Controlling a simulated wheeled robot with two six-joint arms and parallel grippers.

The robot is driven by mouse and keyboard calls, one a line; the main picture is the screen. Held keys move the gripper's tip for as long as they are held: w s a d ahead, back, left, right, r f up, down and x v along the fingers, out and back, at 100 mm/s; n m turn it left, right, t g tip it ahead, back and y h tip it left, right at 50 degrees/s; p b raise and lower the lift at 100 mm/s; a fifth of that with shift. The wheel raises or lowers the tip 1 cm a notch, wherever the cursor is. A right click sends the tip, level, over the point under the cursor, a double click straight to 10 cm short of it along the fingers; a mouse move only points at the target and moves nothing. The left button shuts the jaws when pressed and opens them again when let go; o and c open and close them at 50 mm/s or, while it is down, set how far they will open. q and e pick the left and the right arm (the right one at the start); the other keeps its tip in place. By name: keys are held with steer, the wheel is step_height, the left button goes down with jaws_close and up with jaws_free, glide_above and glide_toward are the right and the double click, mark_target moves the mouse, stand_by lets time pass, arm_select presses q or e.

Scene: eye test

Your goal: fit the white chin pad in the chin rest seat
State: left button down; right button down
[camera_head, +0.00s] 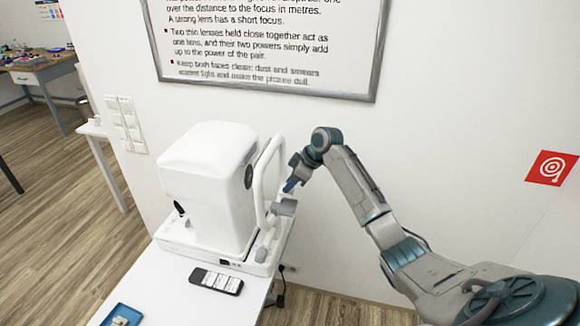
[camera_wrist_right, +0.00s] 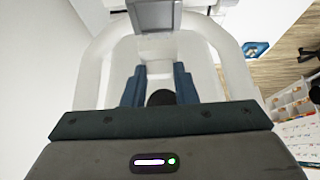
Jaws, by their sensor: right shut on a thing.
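The white eye-test machine (camera_head: 205,185) stands on the white table, with a white arched head frame (camera_head: 268,180) on its right side. The grey chin rest seat (camera_head: 285,207) sits low at this frame, and a grey block, likely the same seat, shows at the top of the right wrist view (camera_wrist_right: 155,14). My right gripper (camera_head: 291,185) is just above the seat. Its blue fingers (camera_wrist_right: 159,85) are shut on a pale piece, apparently the white chin pad (camera_wrist_right: 158,69), mostly lost against the white behind. I cannot tell whether pad and seat touch. My left gripper is out of view.
A black holder with white labels (camera_head: 216,281) lies on the white table (camera_head: 175,285) in front of the machine. A blue tray (camera_head: 108,310) is at the table's near left. A wall and a framed text board (camera_head: 270,85) are behind.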

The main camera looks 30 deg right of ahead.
mark_target(291, 193)
steer(key=shift+w+d, duration=0.25)
steer(key=shift+d, duration=0.05)
steer(key=shift+s+a+f+b, duration=0.1)
steer(key=shift+s+a+b, duration=0.25)
steer(key=shift+b, duration=0.1)
steer(key=shift+s+f, duration=0.1)
steer(key=shift+f, duration=0.05)
steer(key=f+b, duration=0.2)
steer(key=f, duration=0.1)
steer(key=shift+w+d, duration=0.15)
steer(key=shift+w, duration=0.15)
steer(key=shift+s+f+b, duration=0.15)
steer(key=shift+f+b, duration=0.3)
steer(key=shift+b, duration=0.35)
steer(key=shift+p, duration=0.6)
